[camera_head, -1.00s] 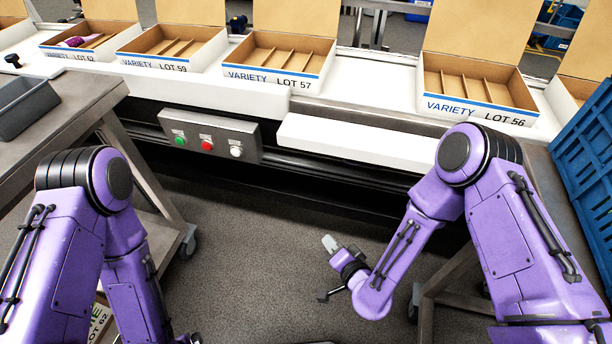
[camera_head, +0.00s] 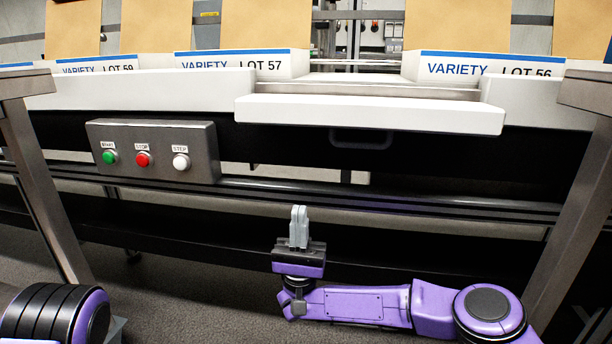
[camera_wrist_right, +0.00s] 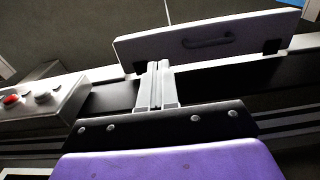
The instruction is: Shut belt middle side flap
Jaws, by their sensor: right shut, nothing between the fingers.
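The belt's middle side flap (camera_head: 370,114) is a white panel that sticks out from the belt's side towards me, below a gap in the white side wall. A dark handle (camera_head: 361,139) shows under it. In the right wrist view the flap (camera_wrist_right: 150,48) shows its handle (camera_wrist_right: 207,41) and two dark hinges at its lower edge. My right gripper (camera_head: 299,214) points up, below and in front of the flap's left part, apart from it. Its fingers (camera_wrist_right: 157,72) are shut and empty. My left gripper is out of view; only part of that arm shows at bottom left.
A control box (camera_head: 155,150) with green, red and white buttons is left of the flap. Open lolly boxes marked LOT 57 (camera_head: 240,65) and LOT 56 (camera_head: 490,66) stand on the belt. Metal table legs (camera_head: 575,225) flank the space. A dark rail (camera_head: 400,203) runs below.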

